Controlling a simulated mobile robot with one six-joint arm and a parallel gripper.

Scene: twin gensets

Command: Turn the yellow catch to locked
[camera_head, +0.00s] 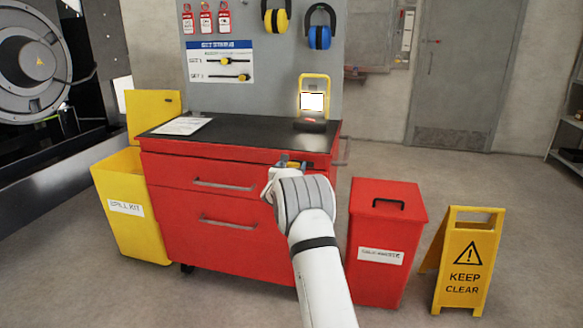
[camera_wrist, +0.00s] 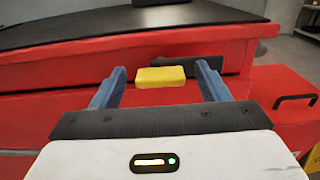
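The yellow catch (camera_wrist: 161,76) is a small yellow block at the upper front edge of the red cabinet (camera_head: 180,170). A dark piece (camera_wrist: 212,63) shows behind it and to its right. My gripper (camera_wrist: 162,70) is open, with one blue finger on each side of the catch. Gaps show between the catch and both fingers, so neither appears to touch it. In the head view my gripper (camera_head: 290,162) is at the cabinet's front edge, and my wrist largely hides the catch there. The catch lies sideways across the wrist view.
The cabinet's black top (camera_head: 240,138) holds a paper sheet (camera_head: 182,126) and a yellow-framed lit device (camera_head: 313,98). A yellow spill kit bin (camera_head: 130,205) stands left, a red lidded bin (camera_head: 388,235) right. A yellow floor sign (camera_head: 464,262) stands beyond it.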

